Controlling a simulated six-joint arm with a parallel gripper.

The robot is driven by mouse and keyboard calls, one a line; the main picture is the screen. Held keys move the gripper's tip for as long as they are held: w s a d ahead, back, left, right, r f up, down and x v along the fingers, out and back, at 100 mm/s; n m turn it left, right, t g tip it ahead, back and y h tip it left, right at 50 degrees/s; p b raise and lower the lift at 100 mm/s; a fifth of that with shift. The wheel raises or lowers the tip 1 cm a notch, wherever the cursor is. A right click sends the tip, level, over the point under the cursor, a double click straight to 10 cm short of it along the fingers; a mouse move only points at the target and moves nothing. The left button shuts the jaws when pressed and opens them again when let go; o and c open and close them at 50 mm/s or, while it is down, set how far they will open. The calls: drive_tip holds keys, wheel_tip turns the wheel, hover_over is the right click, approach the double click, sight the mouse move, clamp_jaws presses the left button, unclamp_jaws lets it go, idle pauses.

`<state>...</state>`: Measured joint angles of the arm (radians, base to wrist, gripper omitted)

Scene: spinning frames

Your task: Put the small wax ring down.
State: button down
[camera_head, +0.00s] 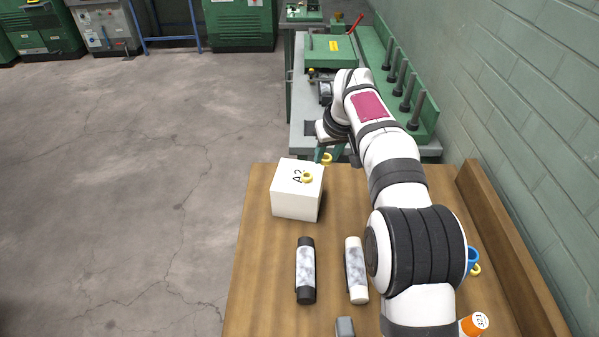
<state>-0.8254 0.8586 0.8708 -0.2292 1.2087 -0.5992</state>
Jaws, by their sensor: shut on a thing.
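My gripper (325,150) is at the far end of my arm, above the back edge of the wooden table, and is mostly hidden by the arm. It is shut on a small yellow ring (327,158), which shows just below it, behind and right of the white box. A second yellow ring (307,177) is at the top of the white box (294,204) marked "A2". A third yellow ring (476,269) lies at the right, partly hidden by my arm. I cannot tell from size which is the small wax ring, or how high the held ring is.
A black-ended roll (306,270) and a white-ended roll (355,270) lie on the wooden table (262,285). A grey block (345,327), a blue object (473,259) and an orange-sided container (473,325) are nearer. A wooden ledge (505,245) borders the right; a machine with upright pegs (405,85) stands behind.

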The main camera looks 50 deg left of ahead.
hover_over(289, 180)
drive_tip(key=d, duration=0.2)
drive_tip(key=f, duration=0.5)
drive_tip(key=shift+s+a+f, duration=0.15)
drive_tip(key=shift+s+a, duration=0.05)
drive_tip(key=shift+s, duration=0.05)
drive_tip(key=shift+s+a+f, duration=0.1)
drive_tip(key=shift+a+f, duration=0.05)
drive_tip(key=shift+f, duration=1.95)
drive_tip(key=shift+f, duration=0.1)
